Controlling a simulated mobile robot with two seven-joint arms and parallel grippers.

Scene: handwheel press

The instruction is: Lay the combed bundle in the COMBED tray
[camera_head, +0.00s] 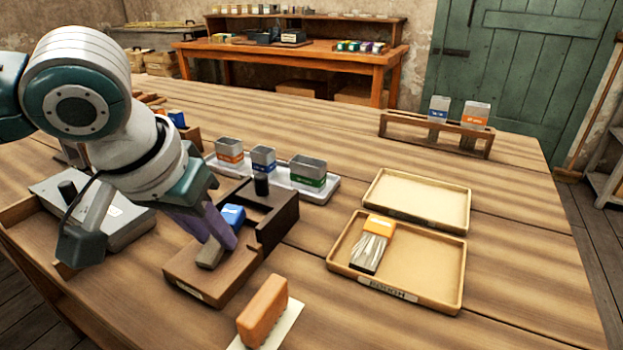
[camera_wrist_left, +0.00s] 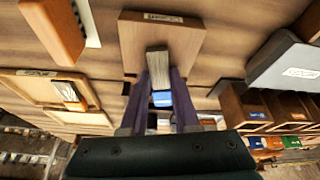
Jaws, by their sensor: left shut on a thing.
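My left gripper (camera_head: 212,238) is shut on a bundle with a blue band (camera_head: 232,216) and a grey-brown end, low over a wooden stand (camera_head: 190,272). In the left wrist view the bundle (camera_wrist_left: 158,65) sits between the purple fingers (camera_wrist_left: 160,92), its blue band nearer the palm. I cannot tell whether the bundle touches the stand. Two shallow tan trays lie to the right. The front tray (camera_head: 440,290) has a label too small to read and holds an orange-banded bundle (camera_head: 372,245) at its left. The rear tray (camera_head: 430,205) is empty. My right gripper is not in view.
An orange block (camera_head: 263,310) stands on a pale sheet near the front. A white tray (camera_head: 325,193) with three metal tins lies behind the stand. A grey box (camera_head: 110,215) is at left. A wooden rack (camera_head: 440,138) holds two tins at back right. Bare table lies right of the trays.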

